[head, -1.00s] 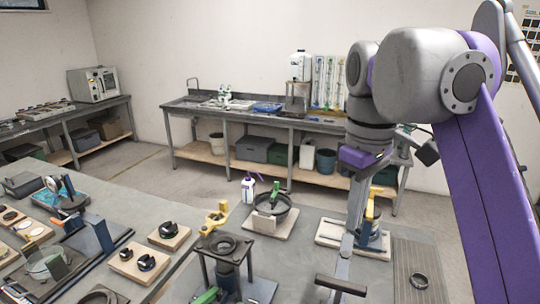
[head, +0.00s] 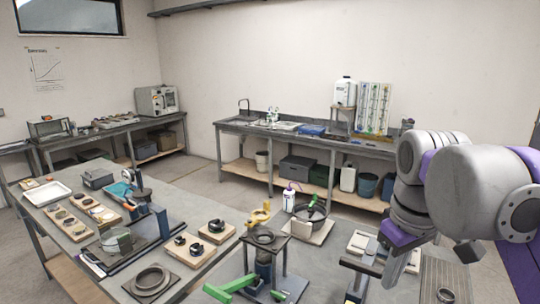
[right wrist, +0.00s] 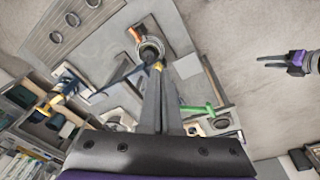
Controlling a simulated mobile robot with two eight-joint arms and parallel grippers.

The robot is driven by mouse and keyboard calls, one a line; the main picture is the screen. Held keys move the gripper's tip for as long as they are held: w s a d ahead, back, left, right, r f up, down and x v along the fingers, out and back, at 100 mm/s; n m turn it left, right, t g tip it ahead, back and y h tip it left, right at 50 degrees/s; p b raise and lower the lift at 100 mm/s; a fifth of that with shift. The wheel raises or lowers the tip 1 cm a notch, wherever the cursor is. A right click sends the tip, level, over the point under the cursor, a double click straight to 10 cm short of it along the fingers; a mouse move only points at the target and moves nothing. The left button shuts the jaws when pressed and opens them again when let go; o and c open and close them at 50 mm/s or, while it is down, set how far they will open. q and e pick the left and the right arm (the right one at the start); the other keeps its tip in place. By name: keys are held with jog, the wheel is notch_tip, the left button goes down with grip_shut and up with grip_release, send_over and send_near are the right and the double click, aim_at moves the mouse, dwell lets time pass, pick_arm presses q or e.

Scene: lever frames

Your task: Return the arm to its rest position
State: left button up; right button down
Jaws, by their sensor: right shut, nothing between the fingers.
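My right arm, grey and purple, comes in from the right of the head view.
The bench also holds a dark pan (head: 308,213), a white bottle (head: 289,197), wooden blocks with black parts (head: 212,232) and a ribbed plate with rings (head: 445,270). A long back bench (head: 345,141) stands along the wall. Grey floor lies between the benches.

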pick_arm(q)
jog(key=shift+w, duration=0.2)
pick_arm(e)
jog(key=s+a+f+m+t, duration=0.1)
jog(key=s+f, duration=0.1)
jog(key=f, duration=0.8)
jog(key=s+f+m+t, duration=0.2)
jog(key=f, duration=0.8)
jog(key=s+a+f+m+t, duration=0.1)
jog(key=s+f+t, duration=0.1)
jog(key=f, duration=0.8)
jog(key=shift+s+a+f, duration=0.35)
jog(key=shift+s, duration=0.05)
